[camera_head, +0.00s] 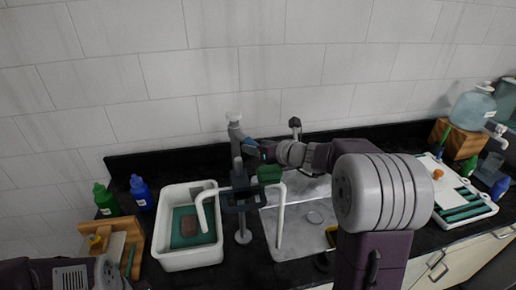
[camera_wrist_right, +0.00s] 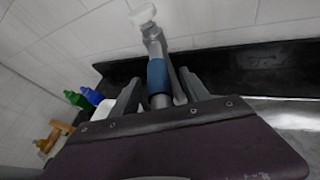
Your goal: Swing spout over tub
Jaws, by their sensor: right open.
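A grey tap post (camera_head: 236,140) with a white cap rises behind the white tub (camera_head: 160,240); it also shows in the right wrist view with a blue band (camera_wrist_right: 158,76). One white bent pipe end (camera_head: 203,215) hangs over the tub's right side. Another white pipe (camera_head: 281,215) drops over the sink side. A dark bracket (camera_head: 240,197) lies between them. My right gripper (camera_head: 256,153) is open; in the wrist view its fingers (camera_wrist_right: 160,88) stand on either side of the blue-banded post. Whether they touch it I cannot tell. My left arm shows at lower left; its jaws are out of view.
A brown sponge (camera_head: 200,228) lies in the tub on something green. Green (camera_head: 105,200) and blue (camera_head: 141,193) bottles stand left of it, near a wooden caddy (camera_head: 120,245). A sink (camera_head: 300,240) is right of the post. A white tray (camera_head: 468,212) is far right.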

